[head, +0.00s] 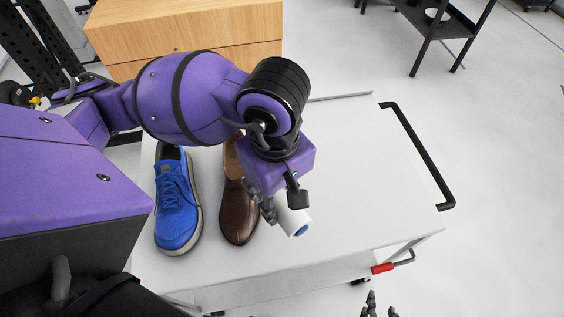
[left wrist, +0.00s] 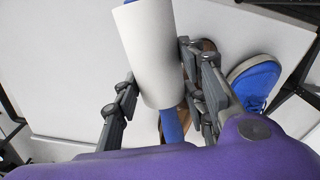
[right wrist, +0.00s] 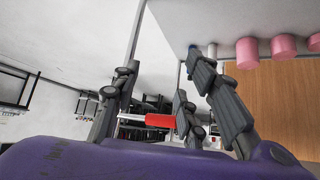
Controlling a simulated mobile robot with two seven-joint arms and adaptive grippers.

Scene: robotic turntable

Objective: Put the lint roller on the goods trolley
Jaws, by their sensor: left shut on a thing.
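The lint roller (head: 292,217), a white cylinder with a blue end, is held in my left gripper (head: 283,205) over the front middle of the goods trolley's white top (head: 345,165). In the left wrist view the fingers close on either side of the roller (left wrist: 152,55), and its blue part shows at both ends. Whether the roller touches the top I cannot tell. My right gripper (head: 378,304) is at the bottom edge of the head view, in front of the trolley and empty. In the right wrist view its fingers are spread apart.
A blue sneaker (head: 177,205) and a brown shoe (head: 238,213) stand on the trolley, left of the roller. The right half of the top is clear up to the black handle (head: 420,155). A red-gripped lever (head: 382,268) is at the front right. A wooden cabinet (head: 190,35) stands behind.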

